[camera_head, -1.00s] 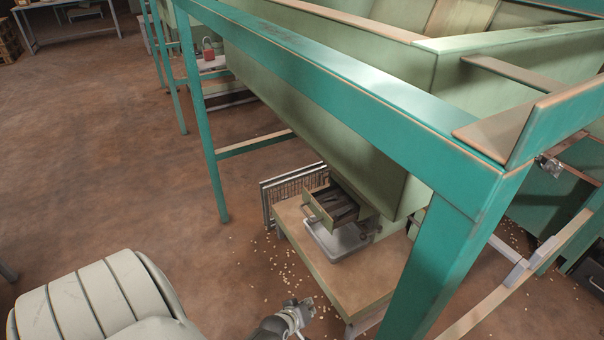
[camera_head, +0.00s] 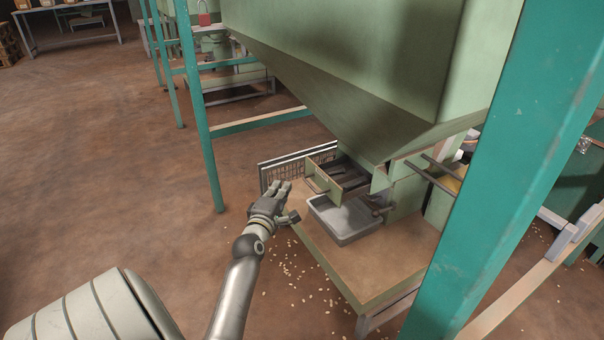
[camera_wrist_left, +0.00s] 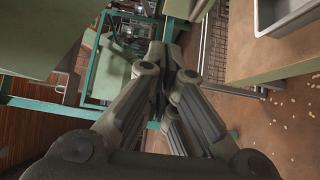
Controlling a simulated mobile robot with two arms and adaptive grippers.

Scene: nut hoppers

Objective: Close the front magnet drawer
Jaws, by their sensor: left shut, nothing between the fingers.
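The front magnet drawer (camera_head: 324,187) is a pale green box with a handle on its front panel. It stands pulled out beneath the sloping green hopper (camera_head: 345,107), with dark bars showing inside. My left gripper (camera_head: 287,197) is just left of the drawer front, by the table's edge, with nothing held. I cannot tell from the head view whether it touches the drawer. In the left wrist view, the left gripper (camera_wrist_left: 176,62) has its fingers shut together. My right gripper is not in view.
A grey metal tray (camera_head: 348,238) sits under the drawer on a wooden-topped table (camera_head: 385,275). Teal frame posts (camera_head: 510,170) rise at right and left. Nuts are scattered on the brown floor, which is open at left.

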